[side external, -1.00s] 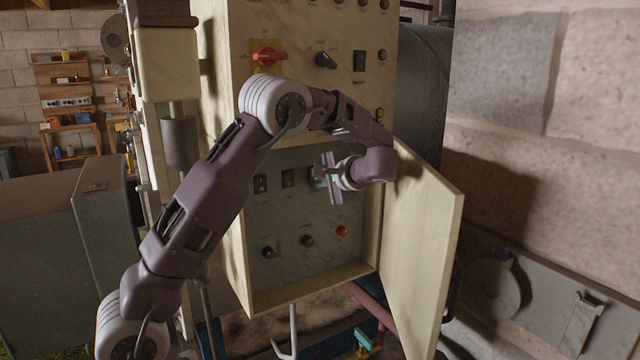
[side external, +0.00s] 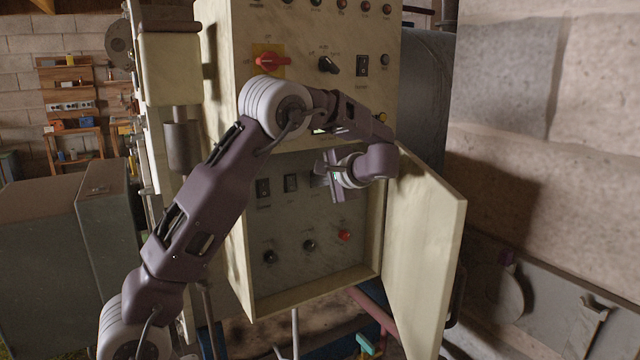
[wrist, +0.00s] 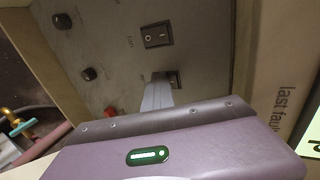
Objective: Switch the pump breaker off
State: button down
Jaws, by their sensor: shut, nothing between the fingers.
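Inside the open cabinet, a row of black rocker switches sits on the grey panel (side external: 325,268). In the side view I see a left rocker (side external: 263,187) and a middle rocker (side external: 290,183); the wrist view shows the middle one (wrist: 157,34) with a small label beside it. A third rocker (wrist: 175,79) is partly hidden behind my fingers. I cannot read which rocker is the pump breaker. My gripper (side external: 320,170) is shut and empty, its fingertips (wrist: 163,79) at or very close to the third rocker; contact is unclear.
The cabinet door (side external: 425,250) stands open on the right, close to my wrist. Below the rockers are two black knobs (side external: 270,257) and a red button (side external: 344,236). The upper panel carries a red rotary handle (side external: 270,61).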

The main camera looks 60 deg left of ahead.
jog(key=f+v, duration=0.1)
jog(key=v, duration=1.3)
jog(key=shift+d, duration=0.2)
jog(key=shift+a+f, duration=0.1)
jog(key=x, duration=0.3)
jog(key=shift+w+a+f, duration=0.25)
jog(key=shift+a+f, duration=0.05)
jog(key=x, duration=1)
